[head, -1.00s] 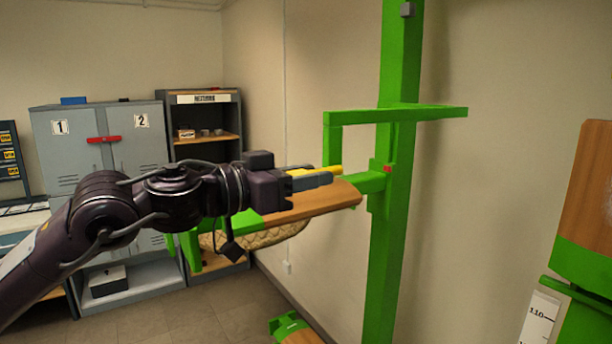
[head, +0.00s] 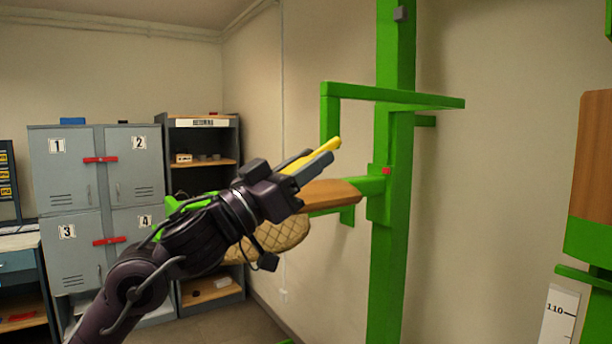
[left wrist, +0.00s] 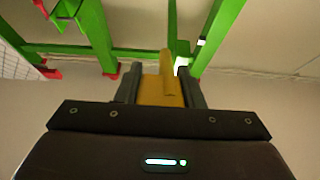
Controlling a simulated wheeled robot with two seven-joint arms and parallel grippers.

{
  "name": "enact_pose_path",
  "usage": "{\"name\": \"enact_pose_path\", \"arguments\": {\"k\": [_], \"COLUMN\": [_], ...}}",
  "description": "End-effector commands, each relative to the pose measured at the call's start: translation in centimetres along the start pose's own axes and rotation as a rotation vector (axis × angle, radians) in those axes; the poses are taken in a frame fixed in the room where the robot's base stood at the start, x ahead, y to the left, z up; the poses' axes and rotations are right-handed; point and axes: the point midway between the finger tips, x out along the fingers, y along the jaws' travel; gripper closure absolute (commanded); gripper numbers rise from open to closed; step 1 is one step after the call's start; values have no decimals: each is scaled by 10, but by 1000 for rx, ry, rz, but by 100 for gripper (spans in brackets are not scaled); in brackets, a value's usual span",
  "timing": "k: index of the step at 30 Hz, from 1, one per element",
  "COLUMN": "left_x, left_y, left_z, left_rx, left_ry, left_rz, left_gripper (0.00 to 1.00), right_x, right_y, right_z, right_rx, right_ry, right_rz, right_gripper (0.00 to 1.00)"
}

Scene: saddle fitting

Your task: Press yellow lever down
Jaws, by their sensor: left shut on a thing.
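The yellow lever (head: 326,147) shows in the head view as a slim bar sloping up to the right, in front of the green frame (head: 397,230). My left gripper (head: 318,160) is shut on it, with a grey finger along its lower side and its tip sticking out past the fingers. In the left wrist view the yellow lever (left wrist: 162,88) sits between both dark fingers. Behind the gripper is a wooden-topped saddle rack (head: 330,194) with a quilted pad (head: 275,240) below it. The lever's far joint is hidden. My right gripper is not in view.
A green rectangular bracket (head: 400,96) juts from the post just above and right of the gripper. Grey lockers (head: 75,185) and a shelf unit (head: 205,145) stand at the back left. A wood and green panel (head: 595,180) stands at the right.

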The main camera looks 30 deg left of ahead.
Motion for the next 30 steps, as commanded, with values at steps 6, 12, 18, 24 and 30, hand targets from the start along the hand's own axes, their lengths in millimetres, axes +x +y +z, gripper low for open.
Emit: {"name": "enact_pose_path", "arguments": {"k": [6,12,18,24,30], "left_x": [0,0,0,-8,-36], "left_y": [0,-1,0,-1,-1], "left_z": [0,0,0,3,7], "left_rx": [-2,-2,-1,0,-1], "left_ry": [-1,-2,-3,-4,-5], "left_rz": [-2,-2,-1,-2,-2], "left_gripper": [100,45,44,44,44], "right_x": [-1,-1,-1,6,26], "right_y": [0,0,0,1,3], "right_z": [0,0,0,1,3], "right_rx": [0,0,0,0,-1], "right_ry": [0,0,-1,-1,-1], "right_rz": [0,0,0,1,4], "right_gripper": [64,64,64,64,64]}}
